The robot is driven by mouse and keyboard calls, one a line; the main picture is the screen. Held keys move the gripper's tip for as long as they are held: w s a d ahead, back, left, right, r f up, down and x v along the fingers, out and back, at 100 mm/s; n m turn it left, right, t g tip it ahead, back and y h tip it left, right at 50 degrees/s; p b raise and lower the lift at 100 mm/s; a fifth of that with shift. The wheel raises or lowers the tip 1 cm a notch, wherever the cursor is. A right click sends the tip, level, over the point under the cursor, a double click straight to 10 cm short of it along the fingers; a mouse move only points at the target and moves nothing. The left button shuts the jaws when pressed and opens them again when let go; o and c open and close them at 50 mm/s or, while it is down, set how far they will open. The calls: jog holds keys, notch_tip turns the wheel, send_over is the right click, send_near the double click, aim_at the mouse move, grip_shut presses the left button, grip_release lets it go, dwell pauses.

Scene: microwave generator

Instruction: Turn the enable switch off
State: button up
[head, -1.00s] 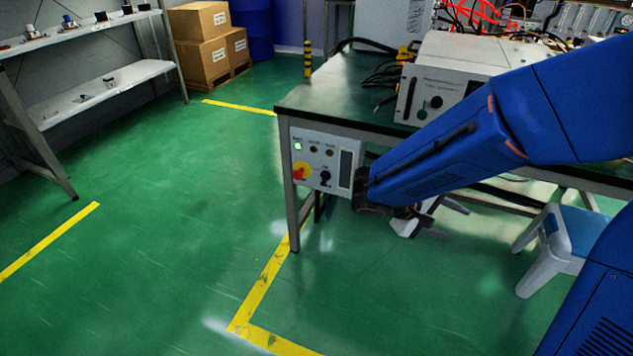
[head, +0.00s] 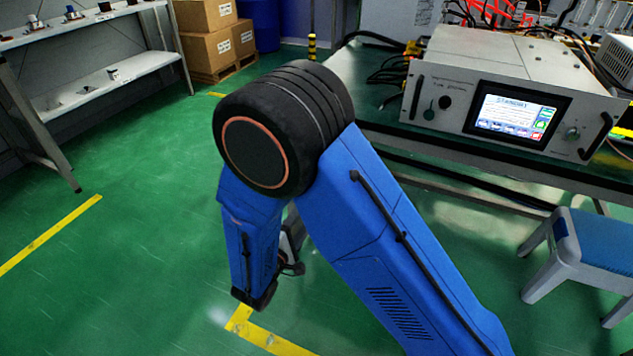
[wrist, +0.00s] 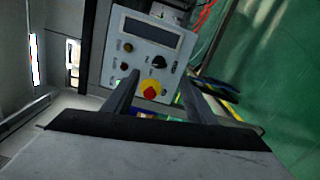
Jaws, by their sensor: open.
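In the wrist view a light grey control box (wrist: 137,49) fills the upper middle. It carries a black rotary switch (wrist: 158,62), a red and yellow emergency-stop button (wrist: 151,88), small buttons and a dark display. The labels are too small to read, so I cannot tell for sure that the black switch is the enable switch. My gripper (wrist: 160,77) is open, its two fingers pointing at the box with the black switch and stop button between them in the picture. I see no contact. In the head view my arm hides the box and most of the gripper.
The generator (head: 485,95) with a lit touch screen (head: 514,116) stands on the dark green table (head: 400,138). A blue-topped stool (head: 598,245) stands at the right. A shelf (head: 100,82) and cardboard boxes (head: 207,40) are at the back left. The green floor at left is clear.

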jog(key=a+x, duration=0.1)
jog(key=x, duration=1.5)
jog(key=shift+w+a+f+y, duration=0.25)
jog(key=shift+w+a+y, duration=0.05)
jog(key=shift+w, duration=0.35)
jog(key=c, duration=1.1)
